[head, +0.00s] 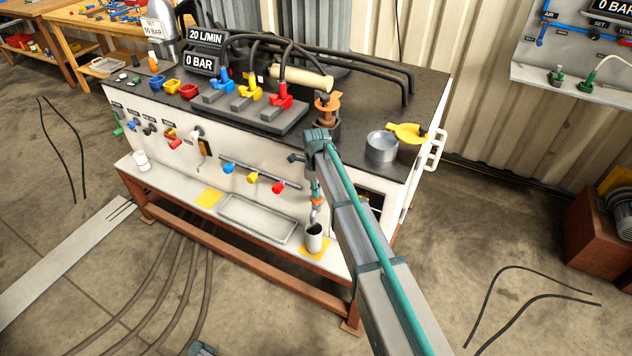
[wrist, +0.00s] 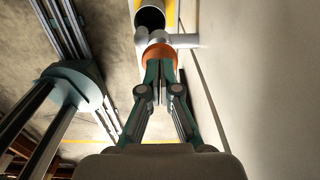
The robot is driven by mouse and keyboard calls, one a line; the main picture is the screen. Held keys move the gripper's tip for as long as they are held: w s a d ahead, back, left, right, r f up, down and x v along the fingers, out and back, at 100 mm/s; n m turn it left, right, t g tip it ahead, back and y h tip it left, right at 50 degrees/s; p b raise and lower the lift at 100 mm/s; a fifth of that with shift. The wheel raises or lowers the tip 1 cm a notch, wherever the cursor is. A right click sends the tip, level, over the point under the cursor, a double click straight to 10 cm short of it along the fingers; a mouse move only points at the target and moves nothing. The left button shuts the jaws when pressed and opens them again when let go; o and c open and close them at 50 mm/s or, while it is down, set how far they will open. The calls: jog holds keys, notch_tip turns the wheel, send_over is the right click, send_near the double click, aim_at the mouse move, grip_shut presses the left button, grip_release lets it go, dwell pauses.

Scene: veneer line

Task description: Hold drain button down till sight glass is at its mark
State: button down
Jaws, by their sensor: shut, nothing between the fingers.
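My gripper (head: 315,186) points down in front of the bench's white front panel, its fingers together. In the wrist view the shut fingers (wrist: 161,88) end at an orange round part (wrist: 160,53) on a grey pipe fitting (wrist: 158,36), probably the drain button; I cannot tell whether they press it. In the head view the orange part (head: 316,200) shows just below the fingers. A light cup (head: 313,243) stands under the fitting, its dark opening (wrist: 150,16) also in the wrist view. A small amber-and-dark upright piece (head: 205,147) on the panel may be the sight glass; its level and mark are unreadable.
The cup stands on a yellow pad (head: 320,254) on the lower shelf, beside a metal tray (head: 258,226). Coloured knobs (head: 252,177) on a rail project from the panel. Hoses (head: 270,42) and couplings crowd the bench top.

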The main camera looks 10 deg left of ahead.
aim_at(316, 199)
jog(key=shift+f, duration=0.3)
notch_tip(316, 199, down, 2)
jog(key=shift+b, duration=0.6)
jog(key=shift+r, duration=0.15)
jog(key=shift+s+d+f, duration=0.15)
jog(key=shift+s+f, duration=0.1)
dwell(2.7)
dwell(1.0)
